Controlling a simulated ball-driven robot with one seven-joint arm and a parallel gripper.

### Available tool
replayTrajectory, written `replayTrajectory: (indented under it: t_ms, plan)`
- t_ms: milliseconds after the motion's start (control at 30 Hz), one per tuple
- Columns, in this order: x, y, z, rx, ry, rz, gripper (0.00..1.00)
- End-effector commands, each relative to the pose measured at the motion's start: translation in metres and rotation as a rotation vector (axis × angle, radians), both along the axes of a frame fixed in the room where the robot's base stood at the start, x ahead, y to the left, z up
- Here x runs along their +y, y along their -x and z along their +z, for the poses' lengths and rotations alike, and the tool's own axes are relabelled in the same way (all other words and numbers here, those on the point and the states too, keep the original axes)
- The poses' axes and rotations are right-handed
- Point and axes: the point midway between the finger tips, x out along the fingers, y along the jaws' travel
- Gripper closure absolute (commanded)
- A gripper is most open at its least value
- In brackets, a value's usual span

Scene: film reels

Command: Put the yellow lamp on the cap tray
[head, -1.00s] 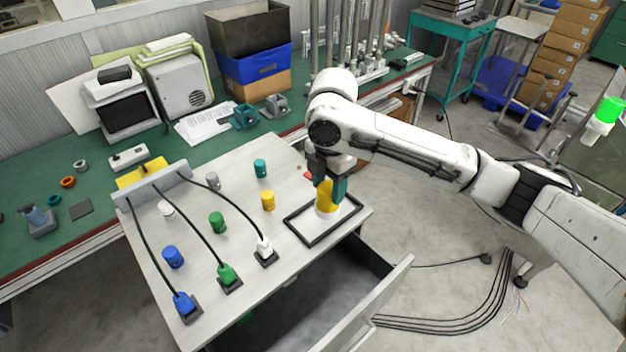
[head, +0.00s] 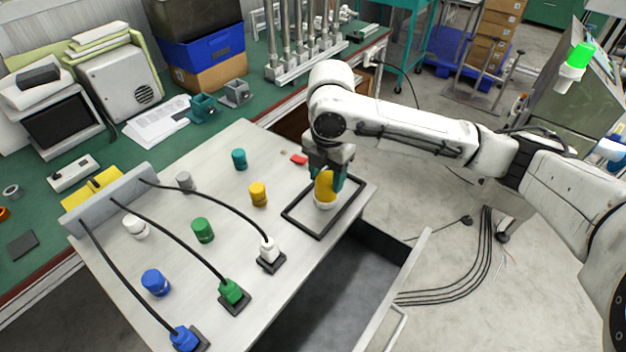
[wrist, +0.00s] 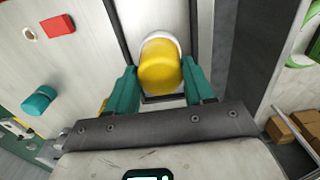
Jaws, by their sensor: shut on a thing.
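The yellow lamp (head: 325,187) has a yellow top and a white base. My gripper (head: 326,181) is shut on it, one teal finger on each side, and holds it upright. The lamp is inside the outline of the black-rimmed tray (head: 343,208) at the table's right corner; I cannot tell whether its base touches the tray floor. In the wrist view the lamp (wrist: 160,68) sits between the fingers of my gripper (wrist: 160,80), with the tray's dark rim around it. Its lower part is partly hidden there.
A small yellow cap (head: 258,195), a teal cap (head: 239,160) and a red piece (head: 299,160) lie left of the tray. Green (head: 203,230) and blue (head: 156,282) caps and corded plugs stand further left. An open drawer (head: 330,285) juts out below the table.

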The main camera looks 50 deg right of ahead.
Motion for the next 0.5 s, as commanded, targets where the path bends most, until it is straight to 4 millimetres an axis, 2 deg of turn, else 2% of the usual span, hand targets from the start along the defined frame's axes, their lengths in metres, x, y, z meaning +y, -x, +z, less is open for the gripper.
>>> replayTrajectory:
  t_ms: [400,433,500]
  plan:
    - [-0.0002,0.0008,-0.0042,-0.001,-0.001,0.000,0.80]
    - [-0.0003,0.0008,-0.0028,-0.001,-0.001,0.000,0.45]
    - [-0.0003,0.0008,-0.0027,-0.001,-0.001,0.000,0.38]
